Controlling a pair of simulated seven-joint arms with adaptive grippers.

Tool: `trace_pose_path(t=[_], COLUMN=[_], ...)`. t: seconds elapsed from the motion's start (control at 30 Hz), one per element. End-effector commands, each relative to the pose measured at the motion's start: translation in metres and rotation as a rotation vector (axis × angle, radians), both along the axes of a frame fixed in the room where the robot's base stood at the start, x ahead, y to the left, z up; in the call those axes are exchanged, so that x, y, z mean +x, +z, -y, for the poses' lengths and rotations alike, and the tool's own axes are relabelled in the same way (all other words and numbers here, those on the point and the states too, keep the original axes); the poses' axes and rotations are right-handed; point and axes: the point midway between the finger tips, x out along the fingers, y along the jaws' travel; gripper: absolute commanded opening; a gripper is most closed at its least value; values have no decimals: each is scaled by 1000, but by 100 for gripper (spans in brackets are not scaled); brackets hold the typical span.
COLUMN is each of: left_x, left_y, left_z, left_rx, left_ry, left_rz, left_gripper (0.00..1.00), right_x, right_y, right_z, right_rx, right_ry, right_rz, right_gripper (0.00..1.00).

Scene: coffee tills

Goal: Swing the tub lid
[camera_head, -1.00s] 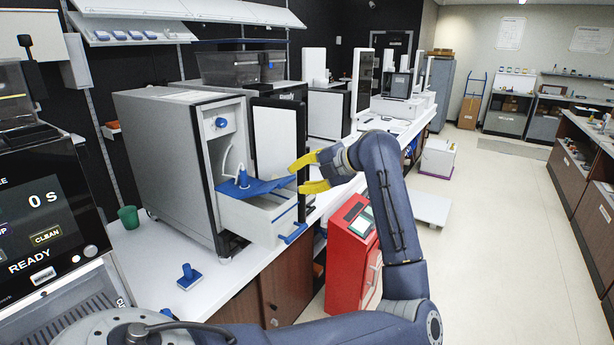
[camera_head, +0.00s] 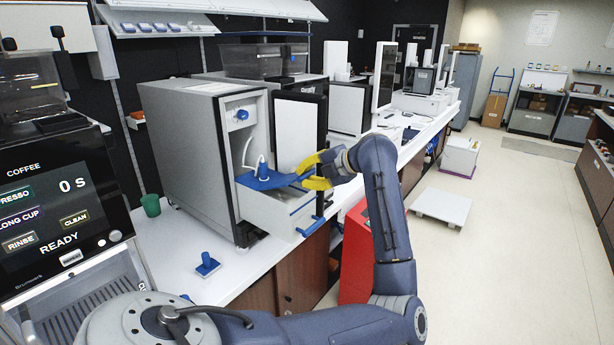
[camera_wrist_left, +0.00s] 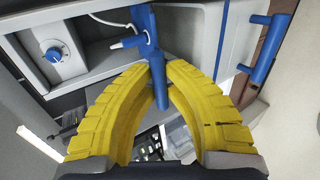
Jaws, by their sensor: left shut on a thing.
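The tub lid (camera_head: 270,181) is a flat blue plate with a small blue and white fitting on it. It lies at the top of the pale tub (camera_head: 268,208), which sticks out of the open front of a grey machine. My left gripper (camera_head: 304,174) has yellow fingers and is shut on the lid's right end. In the left wrist view the lid (camera_wrist_left: 147,38) shows nearly edge-on as a blue bar, its near end between the fingertips (camera_wrist_left: 160,72). The fingers hide part of that end. My right gripper is not in view.
The machine's door (camera_head: 300,135) stands open behind my fingers. A blue knob (camera_head: 242,115) sits above the lid. A blue handle (camera_head: 310,227) juts from the tub's front. A small blue tool (camera_head: 207,265) and a green cup (camera_head: 151,205) stand on the white counter.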

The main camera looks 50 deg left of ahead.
Motion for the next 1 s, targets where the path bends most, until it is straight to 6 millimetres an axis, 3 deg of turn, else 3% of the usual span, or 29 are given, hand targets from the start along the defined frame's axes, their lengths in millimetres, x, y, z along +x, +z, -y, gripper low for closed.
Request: trace_pose_path(t=[0.53, 1.0], left_x=[2, 2], left_y=[-33, -37], left_z=[11, 12], left_rx=[0, 0], left_ry=[0, 1], left_rz=[-2, 0], left_gripper=[0, 0], right_x=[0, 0], right_y=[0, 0], right_z=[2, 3], right_rx=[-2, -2], right_ry=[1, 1], right_rz=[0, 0], right_gripper=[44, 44])
